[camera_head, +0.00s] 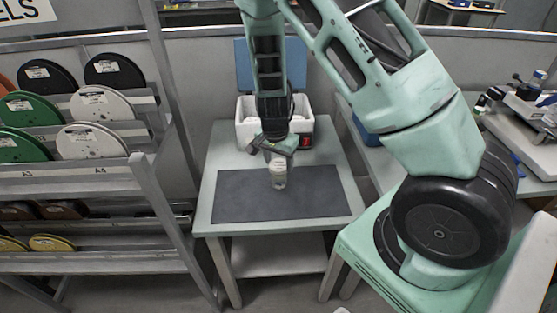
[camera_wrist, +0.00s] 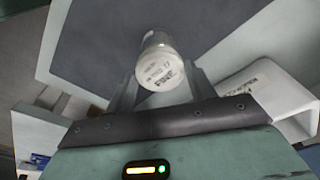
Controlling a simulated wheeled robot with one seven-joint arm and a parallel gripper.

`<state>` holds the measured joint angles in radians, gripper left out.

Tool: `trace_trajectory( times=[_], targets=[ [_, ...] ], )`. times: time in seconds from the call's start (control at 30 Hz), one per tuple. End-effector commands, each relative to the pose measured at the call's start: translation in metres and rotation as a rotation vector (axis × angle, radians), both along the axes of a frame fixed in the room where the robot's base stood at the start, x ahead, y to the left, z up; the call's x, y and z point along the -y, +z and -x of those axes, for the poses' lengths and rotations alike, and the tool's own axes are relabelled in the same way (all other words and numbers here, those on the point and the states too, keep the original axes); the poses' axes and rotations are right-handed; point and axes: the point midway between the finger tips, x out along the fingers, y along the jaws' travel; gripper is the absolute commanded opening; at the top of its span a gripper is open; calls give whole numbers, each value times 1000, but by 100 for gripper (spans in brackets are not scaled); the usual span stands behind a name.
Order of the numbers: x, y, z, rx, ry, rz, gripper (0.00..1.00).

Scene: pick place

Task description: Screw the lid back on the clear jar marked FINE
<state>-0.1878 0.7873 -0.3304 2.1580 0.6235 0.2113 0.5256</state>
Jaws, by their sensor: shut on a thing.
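The clear jar (camera_head: 279,182) is upright over the dark mat, below my gripper (camera_head: 279,155). Its white lid (camera_head: 278,167) is at the top of the jar. In the wrist view the lid (camera_wrist: 160,70) faces the camera, with FINE printed on it, and the jar body (camera_wrist: 154,38) shows beyond it. My gripper (camera_wrist: 160,88) has a finger on each side of the lid and is shut on it. I cannot tell whether the lid is threaded tight, or whether the jar's base touches the mat.
The dark mat (camera_head: 238,200) covers most of the small table (camera_head: 213,160) and is otherwise bare. A rack with spools (camera_head: 97,102) is at left; a bench (camera_head: 530,150) with equipment is at right.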

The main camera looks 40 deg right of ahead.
Motion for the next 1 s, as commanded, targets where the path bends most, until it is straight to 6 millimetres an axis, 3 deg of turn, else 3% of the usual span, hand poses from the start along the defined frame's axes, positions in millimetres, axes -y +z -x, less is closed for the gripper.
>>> trace_trajectory(
  times=[0.6,1.0],
  targets=[
    [0,-3,0,0,-10,0,34],
    [0,-1,-1,0,-222,1,34]
  ],
)
